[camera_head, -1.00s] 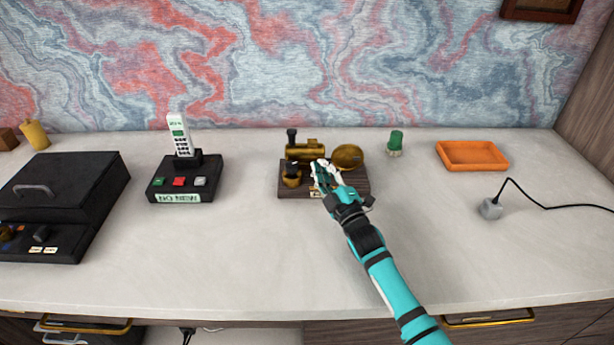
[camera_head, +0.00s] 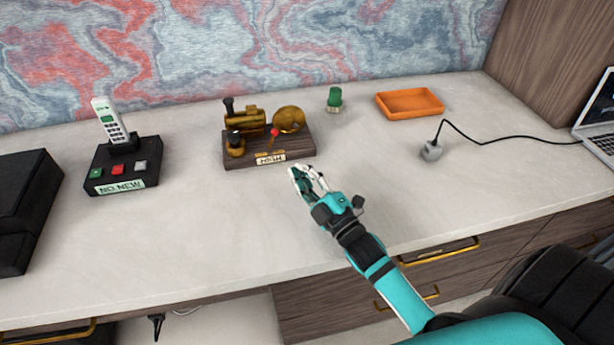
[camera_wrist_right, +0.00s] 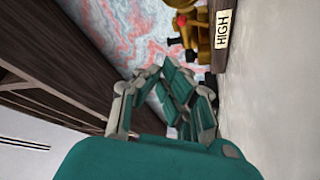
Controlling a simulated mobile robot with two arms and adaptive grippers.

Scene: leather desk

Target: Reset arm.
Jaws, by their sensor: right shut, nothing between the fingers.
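My right gripper (camera_head: 308,180) is shut and empty above the desk, in front of and a little right of a brass device on a dark wooden base (camera_head: 268,146). It is apart from the device. The device has a red-tipped lever (camera_head: 274,133) and a label reading HIGH (camera_head: 270,158). In the right wrist view my gripper's fingers (camera_wrist_right: 170,100) are folded together, and the HIGH label (camera_wrist_right: 223,30) shows at the top right. My left gripper is not in view.
A phone on a black base (camera_head: 123,165) stands to the left, beside a black box (camera_head: 25,210). A green object (camera_head: 334,99), an orange tray (camera_head: 409,103), a grey plug with a cable (camera_head: 432,151) and a laptop (camera_head: 598,125) are to the right. The front middle of the desk (camera_head: 220,230) is clear.

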